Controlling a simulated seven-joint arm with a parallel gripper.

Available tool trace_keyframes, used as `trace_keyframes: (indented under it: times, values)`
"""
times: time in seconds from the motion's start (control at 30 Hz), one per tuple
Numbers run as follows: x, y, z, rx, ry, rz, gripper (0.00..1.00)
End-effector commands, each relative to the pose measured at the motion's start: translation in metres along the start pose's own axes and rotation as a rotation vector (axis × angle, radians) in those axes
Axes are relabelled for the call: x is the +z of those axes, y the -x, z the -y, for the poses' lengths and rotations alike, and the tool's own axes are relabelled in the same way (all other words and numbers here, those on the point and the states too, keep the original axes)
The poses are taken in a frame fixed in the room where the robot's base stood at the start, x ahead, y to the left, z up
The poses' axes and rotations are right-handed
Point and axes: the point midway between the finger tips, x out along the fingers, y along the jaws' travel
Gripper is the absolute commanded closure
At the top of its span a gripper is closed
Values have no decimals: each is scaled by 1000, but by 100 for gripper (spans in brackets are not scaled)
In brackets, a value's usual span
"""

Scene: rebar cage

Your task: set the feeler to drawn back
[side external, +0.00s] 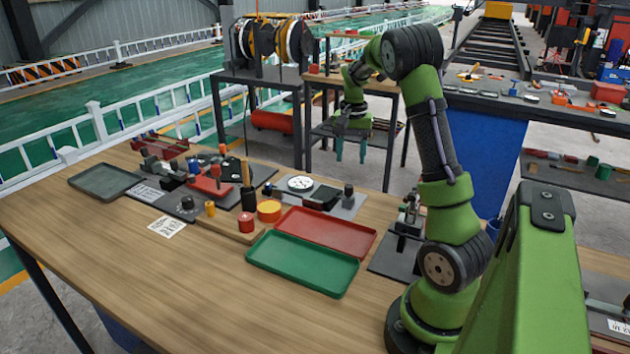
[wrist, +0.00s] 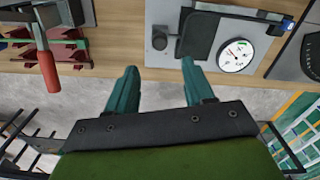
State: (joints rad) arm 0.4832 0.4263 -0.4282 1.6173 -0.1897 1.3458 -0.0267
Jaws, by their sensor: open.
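A dial gauge with a white face (side external: 300,184) sits on a grey plate (side external: 345,208) near the far edge of the wooden table. In the wrist view, the dial (wrist: 236,55) is at the upper right. A dark block (wrist: 197,36) lies to its left and a round dark knob (wrist: 159,39) further left. I cannot tell which part is the feeler or how it is set. My gripper (side external: 351,152) is open and empty, teal fingers pointing down, beyond the table's far edge. In the wrist view, its fingers (wrist: 158,70) are apart with grey floor between them.
Red (side external: 322,215) and green (side external: 272,240) trays lie in front of the gauge plate. In the wrist view, a red-handled tool (wrist: 47,70) is at left. The table's front left is clear.

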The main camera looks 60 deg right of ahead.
Motion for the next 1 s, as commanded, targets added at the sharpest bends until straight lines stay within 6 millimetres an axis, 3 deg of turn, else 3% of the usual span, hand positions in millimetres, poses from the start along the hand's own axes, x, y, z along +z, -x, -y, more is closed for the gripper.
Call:
trace_keyframes:
  times: [0.2,0.4,0.6,0.87,1.0]
  values:
    - [1,-50,0,2,-1,4,48]
    - [0,-81,0,1,-1,2,48]
    - [0,-95,0,-1,0,0,48]
    - [0,-96,0,-1,0,-1,48]
    - [0,-96,0,-1,1,-1,64]
